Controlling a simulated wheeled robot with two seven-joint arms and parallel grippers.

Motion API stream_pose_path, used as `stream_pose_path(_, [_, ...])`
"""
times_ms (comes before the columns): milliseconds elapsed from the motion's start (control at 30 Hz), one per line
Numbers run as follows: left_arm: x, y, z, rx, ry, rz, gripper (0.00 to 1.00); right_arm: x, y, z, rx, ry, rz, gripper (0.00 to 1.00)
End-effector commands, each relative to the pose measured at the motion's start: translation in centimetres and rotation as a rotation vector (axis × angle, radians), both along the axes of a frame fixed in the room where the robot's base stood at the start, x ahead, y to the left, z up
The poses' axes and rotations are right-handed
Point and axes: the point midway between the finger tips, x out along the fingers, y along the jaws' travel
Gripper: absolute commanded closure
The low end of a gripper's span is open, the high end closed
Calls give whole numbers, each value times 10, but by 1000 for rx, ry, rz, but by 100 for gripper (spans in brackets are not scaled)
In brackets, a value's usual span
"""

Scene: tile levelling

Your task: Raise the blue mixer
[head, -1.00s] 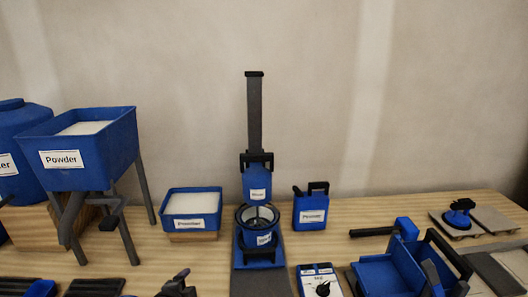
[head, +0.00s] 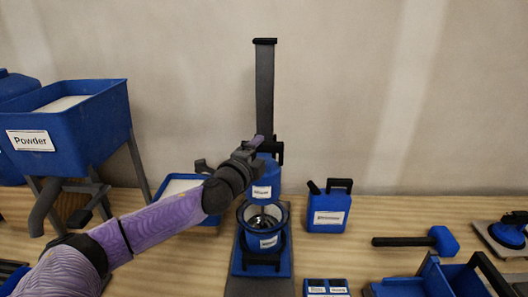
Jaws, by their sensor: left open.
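The blue mixer (head: 264,190) is a labelled blue block on a tall dark grey column (head: 264,90). Its black handle (head: 278,150) shows partly at the top right, behind my gripper. Below the block, the mixer's metal whisk reaches into a blue bucket (head: 264,242) with a black rim, on the stand's base. My left gripper (head: 256,147) is open at the handle's left, in front of the column. Whether its fingers touch the handle or are around it cannot be told. My right gripper is out of view.
A blue powder hopper (head: 90,110) on grey legs stands at left. A blue tray of white powder (head: 168,190) is partly behind my left arm. A blue jug (head: 328,212) and a blue-headed mallet (head: 440,240) are at right. The wooden table (head: 385,215) is clear between them.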

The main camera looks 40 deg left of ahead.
Motion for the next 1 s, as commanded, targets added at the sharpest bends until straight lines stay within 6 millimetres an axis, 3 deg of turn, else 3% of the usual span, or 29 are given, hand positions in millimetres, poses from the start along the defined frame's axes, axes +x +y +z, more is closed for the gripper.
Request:
stream_pose_path(233, [23,8,0,-1,-1,1,32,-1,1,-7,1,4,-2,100])
stream_pose_path(600, [28,9,0,-1,1,0,32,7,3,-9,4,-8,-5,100])
stream_pose_path(933, [28,9,0,0,1,0,100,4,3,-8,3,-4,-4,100])
stream_pose_path(1000, [28,9,0,0,1,0,100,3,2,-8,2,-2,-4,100])
